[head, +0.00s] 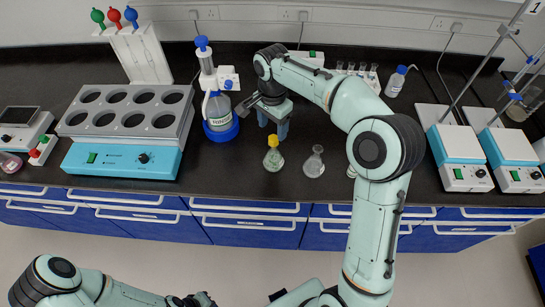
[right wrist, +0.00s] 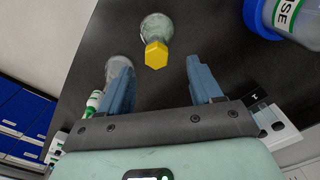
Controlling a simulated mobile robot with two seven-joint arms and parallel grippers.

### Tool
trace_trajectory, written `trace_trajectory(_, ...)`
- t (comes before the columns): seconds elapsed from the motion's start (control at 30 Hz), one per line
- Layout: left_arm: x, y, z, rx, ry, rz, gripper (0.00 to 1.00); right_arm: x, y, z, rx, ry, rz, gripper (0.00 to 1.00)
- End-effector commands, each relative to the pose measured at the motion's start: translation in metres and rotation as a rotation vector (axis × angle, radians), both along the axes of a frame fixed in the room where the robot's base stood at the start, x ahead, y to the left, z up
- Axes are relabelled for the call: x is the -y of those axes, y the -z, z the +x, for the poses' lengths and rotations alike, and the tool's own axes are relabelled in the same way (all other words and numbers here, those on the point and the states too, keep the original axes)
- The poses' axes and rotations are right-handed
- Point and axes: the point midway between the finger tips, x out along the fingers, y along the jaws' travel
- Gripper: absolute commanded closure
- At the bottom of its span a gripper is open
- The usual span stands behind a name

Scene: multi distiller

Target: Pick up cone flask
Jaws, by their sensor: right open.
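A conical flask with a yellow stopper (head: 273,158) stands upright on the black bench. A second conical flask, clear and with no coloured stopper (head: 314,163), stands to its right. My right gripper (head: 273,124) is open and empty, just behind the yellow-stoppered flask, with its blue fingers pointing down. In the right wrist view the yellow-stoppered flask (right wrist: 155,40) shows beyond the gap between the open fingers (right wrist: 163,78), apart from both. The clear flask (right wrist: 118,66) is partly hidden behind the left finger there. My left gripper (head: 198,299) is at the bottom edge, too small and cut off to read.
A blue-based bottle with a dispenser (head: 221,112) stands close left of my right gripper. A multi-well heater (head: 120,158) is further left, with a pipette stand (head: 140,55) behind. Stirrers (head: 462,176) stand at the right.

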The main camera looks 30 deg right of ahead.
Motion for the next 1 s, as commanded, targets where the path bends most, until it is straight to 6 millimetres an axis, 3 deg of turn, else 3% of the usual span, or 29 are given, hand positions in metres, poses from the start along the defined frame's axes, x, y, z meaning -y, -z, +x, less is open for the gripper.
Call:
trace_trajectory(0.1,0.0,0.005,-0.004,-0.005,0.0,0.001,1.0,0.0,0.021,-0.001,-0.003,-0.001,0.001,0.36)
trace_trajectory(0.37,0.0,0.007,-0.006,-0.006,0.0,0.0,1.0,0.001,0.04,-0.002,-0.001,0.0,0.001,0.36)
trace_trajectory(0.6,0.0,0.011,-0.008,-0.009,0.0,0.0,1.0,0.001,0.075,-0.008,-0.001,-0.001,0.001,0.36)
trace_trajectory(0.93,0.0,0.011,-0.008,-0.009,0.0,0.0,1.0,0.001,0.083,-0.007,0.003,0.0,0.001,0.36)
trace_trajectory(0.97,0.0,0.011,-0.008,-0.009,0.0,0.0,1.0,0.001,0.083,-0.007,0.003,0.0,0.001,0.39)
trace_trajectory(1.0,0.0,0.011,-0.008,-0.009,0.0,0.0,1.0,0.001,0.083,-0.007,0.003,0.0,0.001,0.52)
